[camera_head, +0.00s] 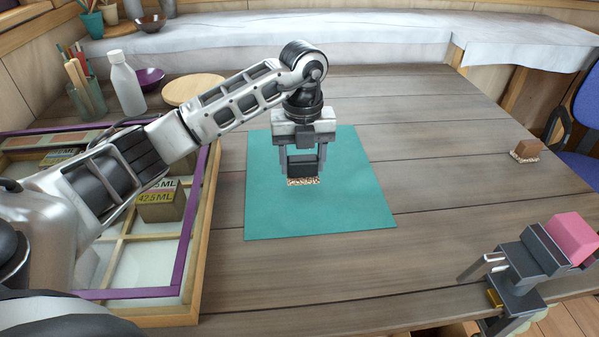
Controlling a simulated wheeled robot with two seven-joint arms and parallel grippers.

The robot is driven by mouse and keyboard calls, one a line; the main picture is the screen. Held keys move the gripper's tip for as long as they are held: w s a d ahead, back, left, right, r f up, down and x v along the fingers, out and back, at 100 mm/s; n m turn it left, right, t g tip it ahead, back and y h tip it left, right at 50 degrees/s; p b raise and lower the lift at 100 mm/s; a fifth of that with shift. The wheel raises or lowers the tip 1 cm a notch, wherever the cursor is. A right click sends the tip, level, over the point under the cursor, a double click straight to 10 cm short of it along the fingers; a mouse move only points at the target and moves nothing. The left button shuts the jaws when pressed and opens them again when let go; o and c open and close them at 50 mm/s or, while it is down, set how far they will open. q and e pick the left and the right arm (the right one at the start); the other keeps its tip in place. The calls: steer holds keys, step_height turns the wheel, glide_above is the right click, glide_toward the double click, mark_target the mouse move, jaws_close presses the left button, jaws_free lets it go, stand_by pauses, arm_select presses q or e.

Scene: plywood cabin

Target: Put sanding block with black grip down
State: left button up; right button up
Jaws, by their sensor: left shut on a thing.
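The sanding block with black grip (303,167) has a dark top and a pale speckled underside. My left gripper (302,162) points straight down and is shut on it, with one finger at each side. The block is level over the upper middle of the teal mat (320,214). Its underside is at or very close to the mat; I cannot tell whether it touches. My right gripper cannot be made out in this view.
A purple-rimmed divided tray (196,256) with small boxes lies left. A white bottle (126,84) and round wooden lid (192,90) stand behind. A brown block (525,149) lies far right.

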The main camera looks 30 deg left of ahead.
mark_target(299, 174)
arm_select(q)
steer(key=shift+a+f, duration=0.2)
steer(key=shift+f, duration=0.05)
steer(key=f, duration=0.3)
steer(key=shift+a+f, duration=0.15)
steer(key=shift+a, duration=0.05)
steer(key=shift+w+f, duration=0.1)
steer(key=shift+f, duration=0.1)
steer(key=o, duration=1)
steer(key=shift+c, duration=0.2)
